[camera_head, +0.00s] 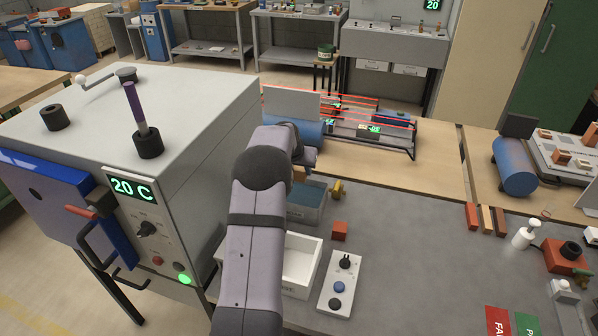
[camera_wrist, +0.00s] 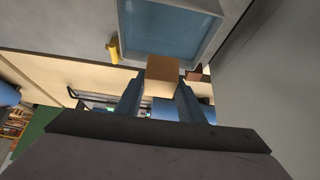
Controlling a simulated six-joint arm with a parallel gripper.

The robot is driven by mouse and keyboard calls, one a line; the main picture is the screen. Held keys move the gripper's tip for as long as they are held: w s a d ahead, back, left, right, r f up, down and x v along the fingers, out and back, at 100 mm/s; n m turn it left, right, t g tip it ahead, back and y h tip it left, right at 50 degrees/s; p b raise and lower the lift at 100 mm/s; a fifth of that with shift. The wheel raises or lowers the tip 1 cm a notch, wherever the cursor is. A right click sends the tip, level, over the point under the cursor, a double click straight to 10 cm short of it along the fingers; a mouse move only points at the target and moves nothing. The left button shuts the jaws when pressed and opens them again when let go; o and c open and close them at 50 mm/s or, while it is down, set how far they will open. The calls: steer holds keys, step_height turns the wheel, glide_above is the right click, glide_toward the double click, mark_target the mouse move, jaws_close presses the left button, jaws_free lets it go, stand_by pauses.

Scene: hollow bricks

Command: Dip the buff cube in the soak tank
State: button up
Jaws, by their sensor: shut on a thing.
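The buff cube (camera_wrist: 162,76) is held between the two blue-grey fingers of my gripper (camera_wrist: 163,90) in the wrist view. In the head view my arm hides most of the gripper, and a small tan patch of the cube (camera_head: 299,174) shows beside it. The soak tank (camera_head: 318,211) is a grey box with blue water and a brass tap, partly hidden by my arm. In the wrist view the tank (camera_wrist: 213,38) fills the top, close to the cube. The cube looks apart from the water; its exact height cannot be told.
A white tray (camera_head: 317,262) and a control box with knobs (camera_head: 340,284) stand in front of the tank. A red cube (camera_head: 340,231) lies beside them. A large grey oven (camera_head: 185,100) stands at left. The grey bench (camera_head: 420,250) is clear in the middle.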

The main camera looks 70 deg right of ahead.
mark_target(300, 180)
steer(key=shift+r, duration=0.1)
stand_by(0.4)
steer(key=shift+f+b, duration=1.55)
steer(key=shift+f, duration=1)
steer(key=shift+f+b, duration=3.6)
steer(key=shift+f, duration=0.75)
steer(key=shift+r, duration=0.15)
steer(key=shift+r+p, duration=3.65)
steer(key=shift+r, duration=2.25)
